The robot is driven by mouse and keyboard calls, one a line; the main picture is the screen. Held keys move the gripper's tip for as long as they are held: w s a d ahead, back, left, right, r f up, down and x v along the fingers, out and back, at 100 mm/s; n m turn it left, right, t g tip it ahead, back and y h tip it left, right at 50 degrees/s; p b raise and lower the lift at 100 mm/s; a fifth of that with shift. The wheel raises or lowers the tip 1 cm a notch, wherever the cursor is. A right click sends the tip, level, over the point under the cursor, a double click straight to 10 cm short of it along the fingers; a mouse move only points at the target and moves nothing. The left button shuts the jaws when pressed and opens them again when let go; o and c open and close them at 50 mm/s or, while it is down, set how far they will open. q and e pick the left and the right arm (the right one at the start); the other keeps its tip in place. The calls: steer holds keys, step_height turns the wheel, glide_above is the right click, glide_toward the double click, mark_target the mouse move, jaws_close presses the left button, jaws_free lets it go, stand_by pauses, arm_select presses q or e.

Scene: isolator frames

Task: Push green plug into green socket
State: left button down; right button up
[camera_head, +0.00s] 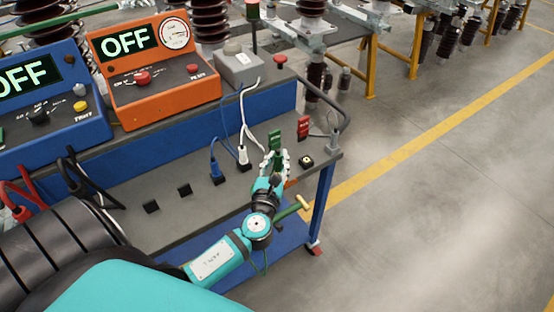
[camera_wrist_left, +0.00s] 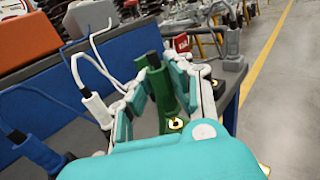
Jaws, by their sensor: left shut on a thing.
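My left gripper (camera_head: 277,164) is over the right part of the grey bench top, its white-edged fingers closed around the green plug (camera_head: 278,158). In the left wrist view the green plug (camera_wrist_left: 161,88) stands roughly upright between the fingers, with a dark upper end. I cannot tell whether the plug's lower end is inside a socket. My right gripper is not in view.
A white plug (camera_head: 243,160) and a blue plug (camera_head: 216,172) stand left of the gripper with cables. Green (camera_head: 274,139) and red (camera_head: 303,127) upright blocks stand behind it. A black block with a yellow ring (camera_head: 306,161) is to the right. Orange (camera_head: 150,75) and blue consoles read OFF.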

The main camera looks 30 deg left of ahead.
arm_select(q)
steer(key=shift+f+b, duration=0.9)
steer(key=shift+f, duration=0.3)
steer(key=c, duration=1.1)
jaws_free()
steer(key=shift+c, duration=0.2)
steer(key=v, duration=1.2)
